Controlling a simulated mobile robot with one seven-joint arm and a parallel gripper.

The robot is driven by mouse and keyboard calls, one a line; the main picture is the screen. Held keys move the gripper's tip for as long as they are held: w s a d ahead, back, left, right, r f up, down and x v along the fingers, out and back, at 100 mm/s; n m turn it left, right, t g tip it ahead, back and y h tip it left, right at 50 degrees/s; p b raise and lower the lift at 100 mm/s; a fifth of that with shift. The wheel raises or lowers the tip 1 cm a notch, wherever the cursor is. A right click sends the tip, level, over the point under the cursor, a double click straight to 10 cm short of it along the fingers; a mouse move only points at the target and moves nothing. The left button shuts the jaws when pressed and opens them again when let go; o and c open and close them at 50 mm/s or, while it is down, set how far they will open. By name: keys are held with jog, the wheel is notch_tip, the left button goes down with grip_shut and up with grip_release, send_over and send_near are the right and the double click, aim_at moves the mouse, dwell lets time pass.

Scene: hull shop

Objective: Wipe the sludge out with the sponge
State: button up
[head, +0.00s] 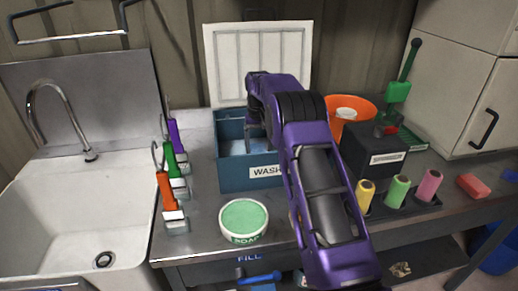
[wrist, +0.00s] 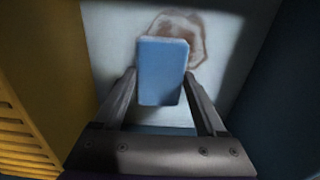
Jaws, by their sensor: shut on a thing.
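The blue box marked WASH (head: 228,178) stands on the steel bench, open at the top with a pale floor. My arm reaches into it from above; its fingertips are hidden in the head view. In the wrist view my gripper (wrist: 161,75) is shut on a blue sponge (wrist: 162,72), one finger on each side. The sludge, a brownish ring-shaped smear (wrist: 197,36), lies on the pale floor just beyond and to the right of the sponge, which covers part of it. I cannot tell whether the sponge touches the floor.
A dark box (head: 374,152) and orange bowl (head: 352,107) are to the right. A yellow surface (wrist: 35,70) and dark wall (wrist: 285,80) flank the gripper. A sink (head: 75,215) is left.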

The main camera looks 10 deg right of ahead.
aim_at(252, 145)
jog(key=shift+w, duration=1.75)
jog(key=shift+a, duration=0.1)
jog(key=shift+a+f, duration=0.15)
jog(key=shift+a, duration=0.6)
jog(key=shift+s+f+b, duration=0.1)
jog(key=shift+b, duration=0.5)
jog(key=shift+s+b, duration=0.1)
jog(key=shift+b, duration=0.3)
